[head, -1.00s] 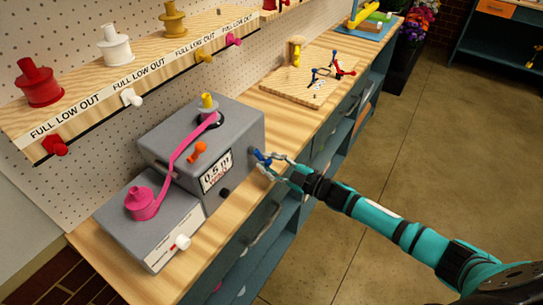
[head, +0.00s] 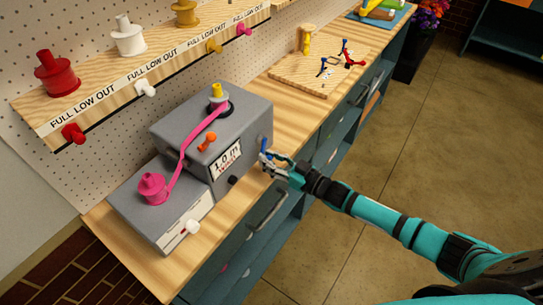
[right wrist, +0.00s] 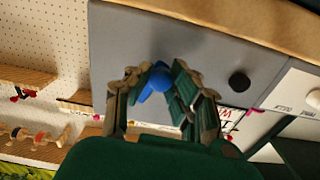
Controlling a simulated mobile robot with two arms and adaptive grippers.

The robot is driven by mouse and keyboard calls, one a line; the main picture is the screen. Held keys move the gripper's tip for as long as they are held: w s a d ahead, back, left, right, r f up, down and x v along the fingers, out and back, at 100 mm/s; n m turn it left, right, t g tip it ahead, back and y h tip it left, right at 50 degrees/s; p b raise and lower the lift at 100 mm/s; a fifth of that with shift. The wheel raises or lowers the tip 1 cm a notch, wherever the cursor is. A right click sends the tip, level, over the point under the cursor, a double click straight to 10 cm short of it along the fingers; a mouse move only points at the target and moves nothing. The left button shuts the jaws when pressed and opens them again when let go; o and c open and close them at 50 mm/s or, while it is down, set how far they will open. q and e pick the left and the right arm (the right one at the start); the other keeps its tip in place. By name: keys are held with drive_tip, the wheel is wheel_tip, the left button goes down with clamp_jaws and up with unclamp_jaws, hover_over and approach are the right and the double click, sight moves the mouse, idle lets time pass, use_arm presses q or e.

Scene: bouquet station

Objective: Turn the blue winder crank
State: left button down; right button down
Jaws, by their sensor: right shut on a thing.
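The blue winder crank (right wrist: 157,80) sticks out from the side of the grey winder box (head: 245,121). My right gripper (head: 268,160) is at the box's right side, shut on the crank; in the right wrist view its fingers (right wrist: 160,98) stand on both sides of the blue handle. A pink ribbon (head: 186,146) runs from a pink spool (head: 153,188) to the yellow-topped post (head: 217,92) on the box. The box's display reads 1.0 m. My left gripper is not in view.
A lower grey unit (head: 165,218) with a white knob (head: 193,227) adjoins the box. A shelf (head: 95,112) above holds several coloured spools. A wooden board (head: 310,78) with small red and blue tools lies farther along the bench.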

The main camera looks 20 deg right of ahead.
drive_tip(key=shift+s+a+f+m, duration=0.1)
drive_tip(key=shift+s+m, duration=0.05)
drive_tip(key=shift+m, duration=0.25)
drive_tip(key=c, duration=1.1)
unclamp_jaws()
drive_tip(key=shift+c, duration=0.2)
drive_tip(key=v, duration=1.2)
